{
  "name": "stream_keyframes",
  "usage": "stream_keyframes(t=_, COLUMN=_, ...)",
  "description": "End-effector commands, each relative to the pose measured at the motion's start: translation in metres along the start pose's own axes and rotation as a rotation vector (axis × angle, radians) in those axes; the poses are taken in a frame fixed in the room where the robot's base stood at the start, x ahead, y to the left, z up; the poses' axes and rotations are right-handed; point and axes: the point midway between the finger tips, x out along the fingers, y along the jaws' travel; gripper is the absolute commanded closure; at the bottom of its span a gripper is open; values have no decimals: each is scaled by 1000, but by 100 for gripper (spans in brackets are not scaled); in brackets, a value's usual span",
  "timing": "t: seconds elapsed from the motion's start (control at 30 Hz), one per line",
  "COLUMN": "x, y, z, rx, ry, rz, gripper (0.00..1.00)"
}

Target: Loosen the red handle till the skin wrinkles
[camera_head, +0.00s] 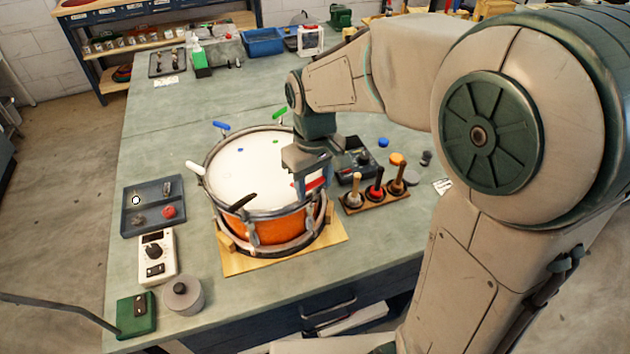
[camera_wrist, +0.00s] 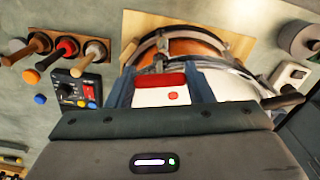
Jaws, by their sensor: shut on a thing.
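The drum has an orange shell (camera_head: 282,228) and a white skin (camera_head: 245,165), which looks smooth in the head view. The red handle (camera_head: 316,183) is at the drum's right rim, partly covered by my gripper (camera_head: 308,178). In the wrist view, the red handle (camera_wrist: 160,80) lies between the two fingers of my gripper (camera_wrist: 160,92), which is shut on it. A red dot (camera_wrist: 173,96) marks the skin beside it. The other handles on the rim are blue (camera_head: 221,126), green (camera_head: 280,113), white (camera_head: 194,167) and black (camera_head: 242,203).
The drum stands on a wooden board (camera_head: 238,264). A rack of wooden-handled tools (camera_head: 372,200) and a dark control box (camera_head: 357,160) are close to its right. A grey tray (camera_head: 135,222), a white dial box (camera_head: 157,255) and a grey pot (camera_head: 184,296) are left.

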Motion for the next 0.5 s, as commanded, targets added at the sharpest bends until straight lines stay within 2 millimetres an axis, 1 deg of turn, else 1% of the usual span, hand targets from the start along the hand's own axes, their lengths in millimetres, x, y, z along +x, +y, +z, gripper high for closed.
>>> stream_keyframes(t=0.2, x=-1, y=0, z=-1, rx=-59, ry=3, rz=0, gripper=76)
stream_keyframes(t=0.5, x=-2, y=0, z=-1, rx=-76, ry=3, rz=0, gripper=76)
